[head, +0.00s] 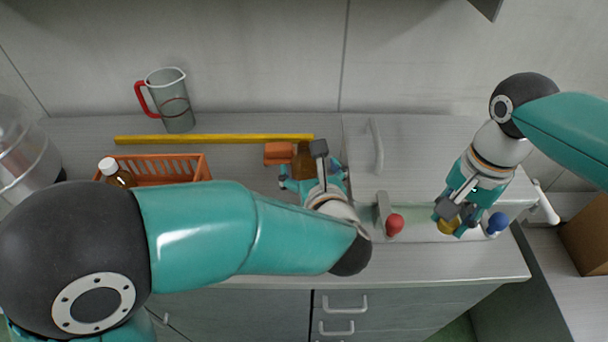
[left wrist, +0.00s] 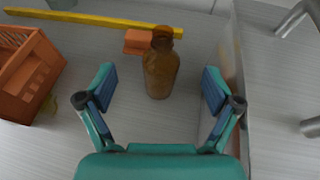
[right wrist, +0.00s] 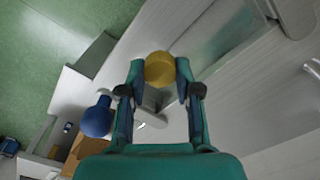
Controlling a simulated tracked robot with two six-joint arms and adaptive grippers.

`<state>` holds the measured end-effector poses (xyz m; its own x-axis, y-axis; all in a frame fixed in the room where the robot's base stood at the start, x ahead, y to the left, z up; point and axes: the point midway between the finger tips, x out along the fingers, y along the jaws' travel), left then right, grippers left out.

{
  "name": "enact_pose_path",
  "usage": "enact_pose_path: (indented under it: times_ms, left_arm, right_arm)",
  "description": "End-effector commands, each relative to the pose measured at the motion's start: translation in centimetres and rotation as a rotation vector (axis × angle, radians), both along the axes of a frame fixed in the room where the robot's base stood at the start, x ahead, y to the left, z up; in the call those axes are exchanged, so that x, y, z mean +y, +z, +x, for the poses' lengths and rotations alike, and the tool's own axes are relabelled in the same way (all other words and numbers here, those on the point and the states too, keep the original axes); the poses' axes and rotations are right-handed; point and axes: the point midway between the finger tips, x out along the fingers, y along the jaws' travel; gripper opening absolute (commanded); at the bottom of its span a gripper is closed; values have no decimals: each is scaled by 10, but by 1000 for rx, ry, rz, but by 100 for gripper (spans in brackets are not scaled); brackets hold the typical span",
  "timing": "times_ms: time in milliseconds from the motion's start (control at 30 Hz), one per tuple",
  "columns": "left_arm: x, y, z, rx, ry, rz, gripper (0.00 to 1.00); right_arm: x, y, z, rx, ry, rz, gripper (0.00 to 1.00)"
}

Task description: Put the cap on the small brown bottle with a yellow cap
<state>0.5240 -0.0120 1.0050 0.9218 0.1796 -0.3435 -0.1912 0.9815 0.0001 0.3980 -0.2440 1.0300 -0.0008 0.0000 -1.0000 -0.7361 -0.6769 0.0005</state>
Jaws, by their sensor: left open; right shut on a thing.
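The small brown bottle (left wrist: 160,72) stands upright and uncapped on the counter. In the left wrist view it is between the spread fingers of my left gripper (left wrist: 160,90), which is open and not touching it. In the head view the bottle (head: 303,160) is partly hidden by my left gripper (head: 312,165). My right gripper (head: 452,215) is shut on the yellow cap (head: 448,227), above the front right part of the counter. The cap also shows between the fingertips in the right wrist view (right wrist: 159,69).
An orange block (head: 278,153) lies close by the bottle. An orange basket (head: 178,166), a white-capped brown bottle (head: 110,168), a grey jug (head: 172,100) and a yellow bar (head: 220,139) are left of it. Red (head: 395,224) and blue (head: 497,222) knobs are near my right gripper.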

Motion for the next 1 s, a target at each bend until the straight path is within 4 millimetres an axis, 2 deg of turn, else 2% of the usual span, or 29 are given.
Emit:
enact_pose_path:
  times_ms: [33,367,833,1000]
  left_arm:
    - [0,-10,0,0,1,0,90]
    - [2,-36,0,0,3,0,90]
    - [3,-38,1,0,5,0,90]
    - [5,-41,13,1,8,1,90]
  right_arm:
    - [0,-10,0,0,1,0,20]
    - [1,-36,1,0,3,0,20]
    - [2,-37,1,0,5,0,20]
    - [2,-33,1,0,5,0,20]
